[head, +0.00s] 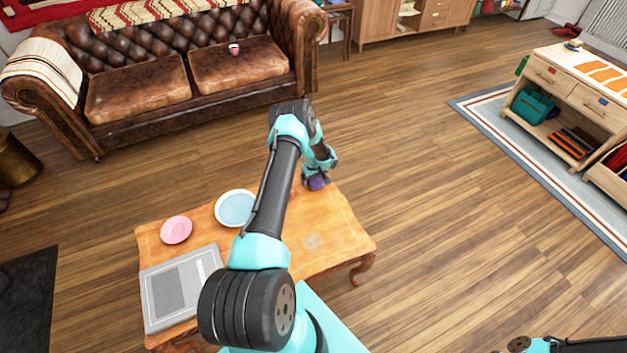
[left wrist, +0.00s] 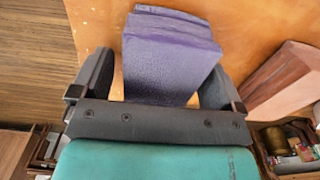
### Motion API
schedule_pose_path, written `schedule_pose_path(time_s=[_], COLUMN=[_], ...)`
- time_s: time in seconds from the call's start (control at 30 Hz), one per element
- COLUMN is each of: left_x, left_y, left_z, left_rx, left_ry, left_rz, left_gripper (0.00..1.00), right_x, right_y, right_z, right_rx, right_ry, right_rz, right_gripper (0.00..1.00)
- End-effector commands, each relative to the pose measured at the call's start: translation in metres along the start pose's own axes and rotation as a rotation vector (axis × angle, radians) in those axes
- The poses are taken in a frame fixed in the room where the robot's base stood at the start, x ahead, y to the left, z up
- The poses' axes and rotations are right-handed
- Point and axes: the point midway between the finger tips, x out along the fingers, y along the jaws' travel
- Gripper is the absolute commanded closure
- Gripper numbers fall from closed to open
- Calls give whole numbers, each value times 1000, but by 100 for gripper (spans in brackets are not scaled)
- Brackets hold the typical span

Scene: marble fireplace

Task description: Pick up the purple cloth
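The purple cloth (head: 317,184) is a folded stack at the far right corner of the orange wooden coffee table (head: 340,235). In the left wrist view the cloth (left wrist: 165,62) lies between the two dark fingers of my left gripper (left wrist: 158,88). Strips of table show between the cloth and the fingers, so the gripper looks open around it. In the head view my left gripper (head: 318,177) is over the cloth and partly hides it. Of my right arm only a part shows at the bottom right edge; its gripper is not in view.
On the table are a blue plate (head: 236,208), a pink dish (head: 176,230) and a grey flat case (head: 181,286). A reddish wooden block-like thing (left wrist: 285,82) is right of the gripper. A brown leather sofa (head: 140,80) stands behind.

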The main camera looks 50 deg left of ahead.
Motion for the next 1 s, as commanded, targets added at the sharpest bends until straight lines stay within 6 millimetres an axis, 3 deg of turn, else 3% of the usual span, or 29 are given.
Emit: schedule_pose_path(time_s=[0.07, 0.5, 0.8, 1.0], left_x=[0, 0, -2, -15], left_y=[0, 0, 0, 0], left_z=[0, 0, 0, -1], left_rx=[0, 0, 0, 0], left_ry=[0, 0, 0, 1], left_rz=[0, 0, 0, 1], left_gripper=[15, 57, 58, 58], right_x=[0, 0, 0, 0], right_y=[0, 0, 0, 0], right_z=[0, 0, 0, 0], right_rx=[0, 0, 0, 0], right_ry=[0, 0, 0, 0], right_rz=[0, 0, 0, 0], right_gripper=[57, 57, 57, 57])
